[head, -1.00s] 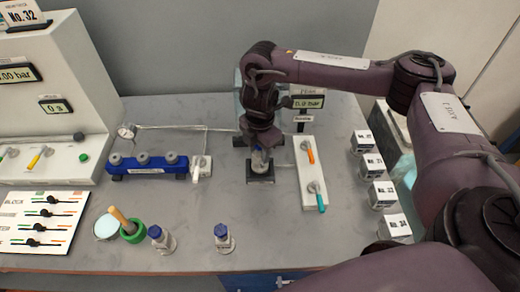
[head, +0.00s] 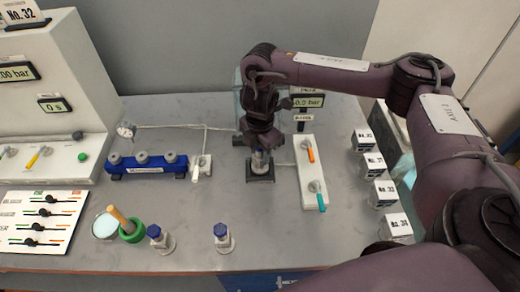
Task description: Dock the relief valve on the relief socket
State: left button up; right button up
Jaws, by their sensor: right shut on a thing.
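My right gripper (head: 259,149) points down at the back middle of the table, over a black square base (head: 261,178). It is shut on a small pale piece with a blue part (head: 259,160), mostly hidden by the fingers. The piece is upright at the base, and I cannot tell whether it is seated. I cannot tell for certain whether this piece is the relief valve and the base the relief socket. My left gripper is out of view.
A blue manifold (head: 135,173) with grey knobs and a gauge (head: 126,130) stands left. A white valve panel (head: 313,175) stands close right of the base. Several labelled boxes (head: 381,195) line the right.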

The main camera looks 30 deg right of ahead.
dwell(0.8)
jog(key=shift+f, duration=0.6)
dwell(0.4)
jog(key=o, duration=0.9)
notch_tip(320, 180, up, 9)
jog(key=p, duration=0.9)
jog(key=shift+f, duration=0.15)
jog(key=shift+r+p, duration=0.8)
jog(key=shift+r, duration=0.4)
